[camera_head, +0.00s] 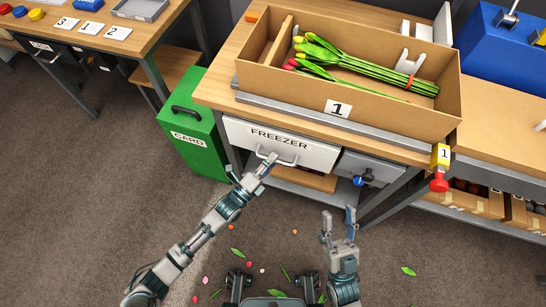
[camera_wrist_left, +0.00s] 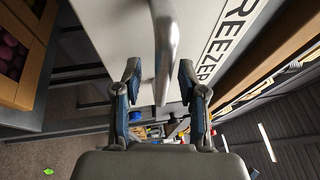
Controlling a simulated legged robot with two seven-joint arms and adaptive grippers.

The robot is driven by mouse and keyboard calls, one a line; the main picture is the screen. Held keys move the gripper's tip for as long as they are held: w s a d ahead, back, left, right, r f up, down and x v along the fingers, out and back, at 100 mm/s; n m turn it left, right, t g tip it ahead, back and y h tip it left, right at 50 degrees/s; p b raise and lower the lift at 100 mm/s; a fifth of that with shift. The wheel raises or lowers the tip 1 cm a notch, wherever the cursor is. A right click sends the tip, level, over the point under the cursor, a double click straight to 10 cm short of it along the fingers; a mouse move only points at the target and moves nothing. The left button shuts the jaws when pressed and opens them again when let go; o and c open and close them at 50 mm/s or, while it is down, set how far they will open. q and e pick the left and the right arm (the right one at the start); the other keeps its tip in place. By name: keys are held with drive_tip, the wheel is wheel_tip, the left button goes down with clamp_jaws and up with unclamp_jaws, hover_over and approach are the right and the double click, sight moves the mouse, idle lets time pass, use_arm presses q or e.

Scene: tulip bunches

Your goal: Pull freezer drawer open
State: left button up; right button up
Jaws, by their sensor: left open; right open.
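The freezer drawer (camera_head: 262,148) is a white front labelled FREEZER under the wooden workbench, and it looks closed. Its metal bar handle (camera_head: 277,160) sits below the label. My left gripper (camera_head: 262,167) is at the handle's left part. In the left wrist view my left gripper (camera_wrist_left: 160,85) is open, with one finger on each side of the handle (camera_wrist_left: 165,45); both fingers appear apart from the bar. The drawer front (camera_wrist_left: 110,30) fills the upper middle there. My right gripper (camera_head: 338,225) is open and empty, low in front of the bench.
A cardboard box (camera_head: 395,115) marked 1 with tulip bunches (camera_head: 365,70) stands on the bench. A green CARD bin (camera_head: 190,130) stands left of the drawer. A grey drawer (camera_head: 370,168) with dark and blue knobs is to the right. Petals and leaves litter the floor.

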use_arm(q)
drive_tip(key=shift+w+d+r, duration=0.1)
drive_tip(key=shift+w+d, duration=0.15)
drive_tip(key=shift+w, duration=0.05)
clamp_jaws()
drive_tip(key=shift+s, duration=0.15)
